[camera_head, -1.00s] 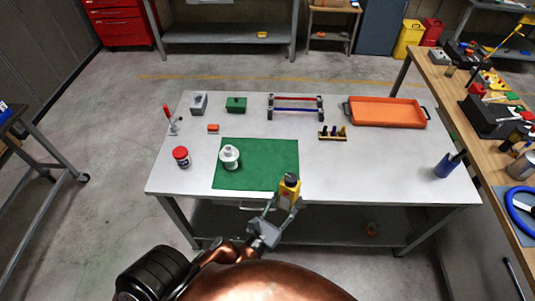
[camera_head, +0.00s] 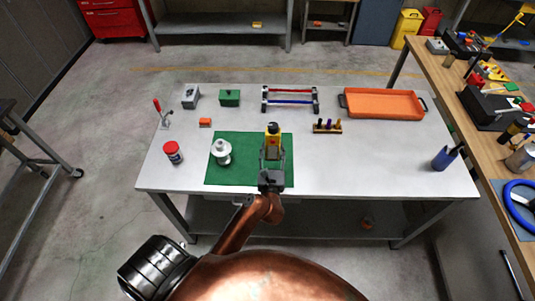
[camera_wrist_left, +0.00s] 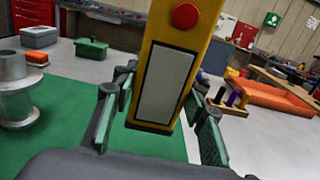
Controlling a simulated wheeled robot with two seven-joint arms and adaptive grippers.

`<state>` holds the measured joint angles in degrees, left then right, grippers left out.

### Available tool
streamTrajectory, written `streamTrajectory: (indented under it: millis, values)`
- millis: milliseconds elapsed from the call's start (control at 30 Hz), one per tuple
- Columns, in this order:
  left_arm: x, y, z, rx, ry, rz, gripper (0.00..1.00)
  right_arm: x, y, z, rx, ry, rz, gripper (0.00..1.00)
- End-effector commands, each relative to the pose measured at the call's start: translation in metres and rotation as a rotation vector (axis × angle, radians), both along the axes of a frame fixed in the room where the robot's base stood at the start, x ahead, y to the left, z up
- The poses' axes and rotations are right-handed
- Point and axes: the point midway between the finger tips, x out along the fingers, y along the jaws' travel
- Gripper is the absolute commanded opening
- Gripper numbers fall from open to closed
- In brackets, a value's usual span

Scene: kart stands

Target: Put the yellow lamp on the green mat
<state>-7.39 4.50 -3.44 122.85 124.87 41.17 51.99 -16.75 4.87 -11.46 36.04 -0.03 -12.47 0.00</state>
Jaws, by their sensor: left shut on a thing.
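The yellow lamp (camera_head: 272,144) has a black top and is upright in my left gripper (camera_head: 272,160), over the right part of the green mat (camera_head: 240,177). In the left wrist view the lamp (camera_wrist_left: 165,85) shows a red button and a pale panel, between the green-padded fingers of the left gripper (camera_wrist_left: 160,115). The lower end of the lamp is in view there, and the mat (camera_wrist_left: 60,105) lies below and behind it. I cannot tell whether the lamp touches the mat. My right gripper is in neither view.
A white spool-like part (camera_head: 221,152) stands on the mat's left side. A red-capped jar (camera_head: 173,153) is left of the mat. Behind are an orange block (camera_head: 205,122), a green box (camera_head: 229,97), a rack with bars (camera_head: 290,99) and an orange tray (camera_head: 382,103). Table space right of the mat is clear.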

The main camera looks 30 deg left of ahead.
Motion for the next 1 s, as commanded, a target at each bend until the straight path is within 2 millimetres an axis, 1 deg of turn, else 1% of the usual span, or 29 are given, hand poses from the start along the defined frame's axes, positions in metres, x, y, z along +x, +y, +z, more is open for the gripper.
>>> streamTrajectory:
  millis: [33, 100, 200, 300, 400, 567, 600, 733, 800, 1000]
  values:
    - [0.006, 0.006, -0.011, 0.001, 0.0, 0.0, 0.04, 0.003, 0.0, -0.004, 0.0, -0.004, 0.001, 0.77]
    - [0.012, 0.014, -0.024, 0.002, 0.001, 0.0, 0.04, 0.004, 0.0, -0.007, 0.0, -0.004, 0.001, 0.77]
    - [0.02, 0.023, -0.038, 0.001, 0.001, 0.0, 0.04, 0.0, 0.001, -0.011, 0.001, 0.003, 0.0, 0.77]
    - [0.024, 0.029, -0.046, 0.0, -0.002, -0.001, 0.04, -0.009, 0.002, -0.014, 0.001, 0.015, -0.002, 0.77]
    - [0.026, 0.032, -0.049, 0.0, -0.002, 0.0, 0.04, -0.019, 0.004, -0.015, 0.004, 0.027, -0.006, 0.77]
    - [0.032, 0.039, -0.061, 0.001, -0.001, 0.0, 0.04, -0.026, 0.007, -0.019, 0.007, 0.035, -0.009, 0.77]
    - [0.031, 0.038, -0.069, -0.001, 0.001, -0.001, 0.04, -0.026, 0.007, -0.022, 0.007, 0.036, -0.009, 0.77]
    - [0.031, 0.038, -0.088, -0.001, 0.001, 0.001, 0.04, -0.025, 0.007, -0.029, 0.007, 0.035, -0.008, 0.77]
    - [0.031, 0.038, -0.091, 0.0, 0.0, 0.0, 0.04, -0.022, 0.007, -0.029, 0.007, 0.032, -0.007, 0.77]
    - [0.031, 0.038, -0.089, 0.0, -0.002, 0.0, 0.04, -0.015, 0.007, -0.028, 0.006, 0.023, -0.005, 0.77]
